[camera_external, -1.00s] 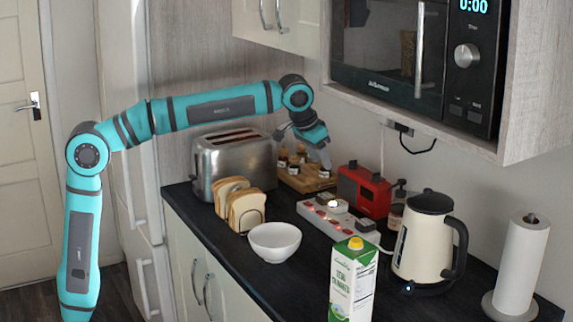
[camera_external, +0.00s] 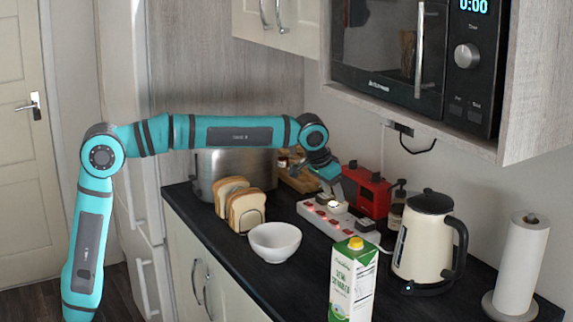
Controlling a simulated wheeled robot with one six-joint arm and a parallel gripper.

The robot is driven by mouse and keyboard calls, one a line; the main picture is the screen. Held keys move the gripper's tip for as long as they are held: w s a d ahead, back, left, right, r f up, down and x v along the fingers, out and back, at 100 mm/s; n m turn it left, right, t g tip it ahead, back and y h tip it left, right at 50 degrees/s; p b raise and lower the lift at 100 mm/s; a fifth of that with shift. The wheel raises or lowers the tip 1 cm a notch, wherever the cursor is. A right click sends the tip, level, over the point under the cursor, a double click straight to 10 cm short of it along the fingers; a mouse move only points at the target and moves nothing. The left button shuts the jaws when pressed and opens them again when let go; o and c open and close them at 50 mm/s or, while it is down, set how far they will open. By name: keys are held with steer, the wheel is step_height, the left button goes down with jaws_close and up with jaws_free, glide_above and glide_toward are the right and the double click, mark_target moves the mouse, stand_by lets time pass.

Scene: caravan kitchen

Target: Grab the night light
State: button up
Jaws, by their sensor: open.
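A small white glowing piece, which looks like the night light (camera_external: 336,208), sits on the white power strip (camera_external: 318,218) on the dark worktop. My gripper (camera_external: 338,193) is open and points down just above it, close to the red appliance. The fingertips are small here, and I cannot tell whether they touch the light or are still apart from it.
A red appliance (camera_external: 366,192) stands right behind the strip. A milk carton (camera_external: 352,281), a cream kettle (camera_external: 424,240) and a paper towel roll (camera_external: 520,268) stand at the front right.

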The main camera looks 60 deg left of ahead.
mark_target(338, 205)
steer(key=x, duration=0.4)
steer(key=shift+w+r, duration=0.1)
steer(key=c, duration=0.6)
steer(key=shift+c, duration=0.2)
